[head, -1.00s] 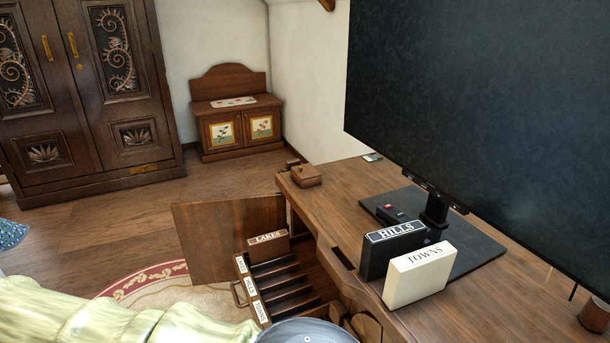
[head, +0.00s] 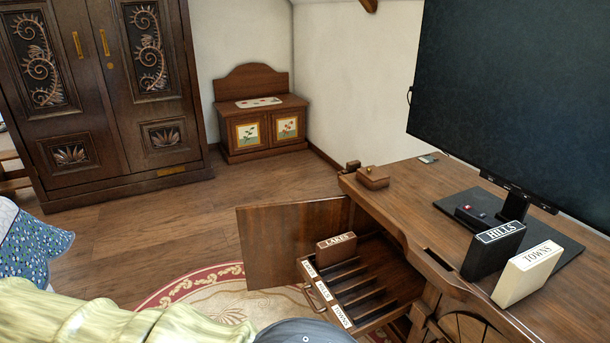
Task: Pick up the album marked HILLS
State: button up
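A brown album marked LAKES (head: 336,251) sits in the pulled-out slotted rack (head: 372,297) below the desk, at the rack's far end. The rack's front carries several small labels; the slots beside LAKES look empty. My gripper is not recognisable in the head view.
The desk (head: 425,205) holds a large dark monitor (head: 520,110) on a flat black base behind the albums, and a small wooden box (head: 373,178) at its far left corner. An open cabinet door (head: 290,243) stands left of the rack. Open floor (head: 150,240) lies towards the armoire (head: 100,100).

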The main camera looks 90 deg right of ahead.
aim_at(489, 250)
jog(key=z, duration=3.35)
